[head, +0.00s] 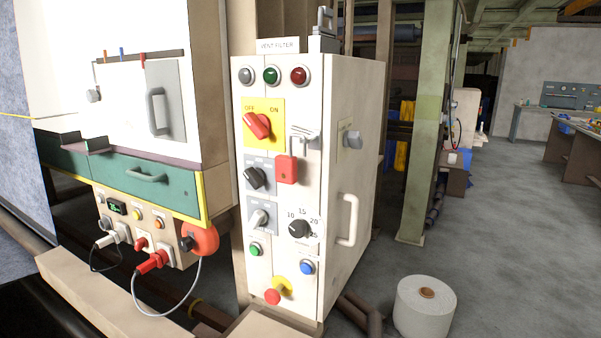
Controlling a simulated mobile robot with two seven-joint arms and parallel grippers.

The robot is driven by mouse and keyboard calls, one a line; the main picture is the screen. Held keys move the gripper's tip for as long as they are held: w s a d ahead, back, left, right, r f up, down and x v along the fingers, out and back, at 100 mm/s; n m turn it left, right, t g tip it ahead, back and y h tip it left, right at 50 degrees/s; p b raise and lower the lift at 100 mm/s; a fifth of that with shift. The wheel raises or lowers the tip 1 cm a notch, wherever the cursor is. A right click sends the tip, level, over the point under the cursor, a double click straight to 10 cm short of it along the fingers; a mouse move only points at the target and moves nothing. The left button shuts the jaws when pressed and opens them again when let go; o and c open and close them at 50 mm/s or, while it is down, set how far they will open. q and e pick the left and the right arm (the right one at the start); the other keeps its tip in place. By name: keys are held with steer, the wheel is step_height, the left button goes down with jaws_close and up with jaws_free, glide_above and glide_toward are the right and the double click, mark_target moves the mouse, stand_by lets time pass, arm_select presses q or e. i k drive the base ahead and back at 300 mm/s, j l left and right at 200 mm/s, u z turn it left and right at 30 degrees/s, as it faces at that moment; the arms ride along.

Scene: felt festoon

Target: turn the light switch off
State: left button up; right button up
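A cream control cabinet labelled "VENT FILTER" (340,85) stands in the middle of the head view. Its front carries a red rotary switch on a yellow OFF/ON plate (272,110), with the handle slanted. Below are a black rotary knob (254,178) and a grey lever-type switch (259,217) on a grey plate. A grey switch on a beige plate (343,146) is on the cabinet's right side. No label marks any of these as the light switch, so I cannot tell which it is. Neither gripper is in view.
A red padlock-like block (286,170) hangs on the cabinet front beside the black knob. A handle (348,219) sticks out from its right side. A white roll (425,305) stands on the floor at the right. The grey floor (490,230) beyond is open.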

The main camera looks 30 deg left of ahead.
mark_target(259, 217)
steer(key=j, duration=0.7)
steer(key=k+j, duration=0.15)
steer(key=j, duration=1.3)
steer(key=k, duration=0.05)
